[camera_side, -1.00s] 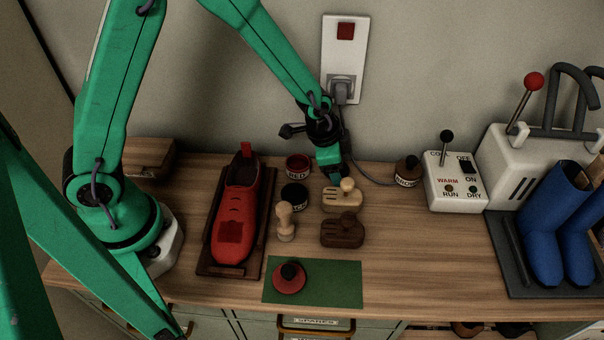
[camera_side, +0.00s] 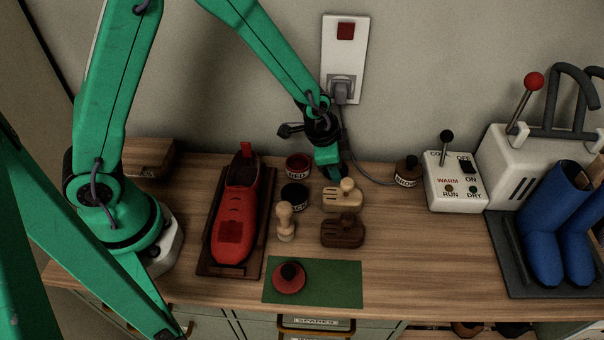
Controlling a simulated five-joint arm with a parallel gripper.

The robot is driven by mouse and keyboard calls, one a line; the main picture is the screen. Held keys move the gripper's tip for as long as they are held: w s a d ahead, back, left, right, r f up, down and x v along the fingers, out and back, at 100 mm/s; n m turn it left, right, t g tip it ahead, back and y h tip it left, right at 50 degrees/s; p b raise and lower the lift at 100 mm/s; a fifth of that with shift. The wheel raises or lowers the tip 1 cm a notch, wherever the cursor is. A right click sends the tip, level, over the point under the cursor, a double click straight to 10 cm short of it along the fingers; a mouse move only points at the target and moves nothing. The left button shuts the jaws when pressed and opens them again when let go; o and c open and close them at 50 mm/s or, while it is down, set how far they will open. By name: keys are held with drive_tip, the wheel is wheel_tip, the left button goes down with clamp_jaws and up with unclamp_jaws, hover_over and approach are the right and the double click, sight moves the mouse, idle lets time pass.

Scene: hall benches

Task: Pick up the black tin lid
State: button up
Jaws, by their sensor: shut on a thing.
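My gripper (camera_side: 340,175) is low over the back of the bench, just behind the pale wooden brush (camera_side: 342,200). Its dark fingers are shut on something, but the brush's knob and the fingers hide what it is. I cannot make out the black tin lid for certain in this view. The black tin (camera_side: 294,196) stands to the left of my gripper, dark on top, with part of a white label showing. A red tin (camera_side: 298,166) stands behind it.
A dark brush (camera_side: 342,232) and a wooden stamp-like tool (camera_side: 285,222) stand in front. The brown tin (camera_side: 407,172) and control box (camera_side: 455,185) are right.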

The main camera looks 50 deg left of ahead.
drive_tip(key=shift+s+a+r, duration=0.1)
drive_tip(key=shift+s+r, duration=0.25)
drive_tip(key=shift+r, duration=0.05)
drive_tip(key=s+a+r, duration=0.1)
drive_tip(key=s+r, duration=0.1)
drive_tip(key=s, duration=0.2)
drive_tip(key=s+a+r, duration=0.1)
drive_tip(key=s+r, duration=0.1)
drive_tip(key=s, duration=0.2)
drive_tip(key=s+a+r, duration=0.1)
drive_tip(key=s+r, duration=0.2)
drive_tip(key=s, duration=0.1)
drive_tip(key=shift+s+a, duration=0.2)
drive_tip(key=shift+s, duration=0.05)
drive_tip(key=shift+d, duration=0.1)
drive_tip(key=d, duration=0.1)
drive_tip(key=d+r, duration=0.2)
drive_tip(key=shift+w+d+r, duration=0.15)
drive_tip(key=shift+w+d, duration=0.1)
drive_tip(key=shift+d, duration=0.1)
idle(0.4)
drive_tip(key=shift+f, duration=3.15)
drive_tip(key=shift+c, duration=0.2)
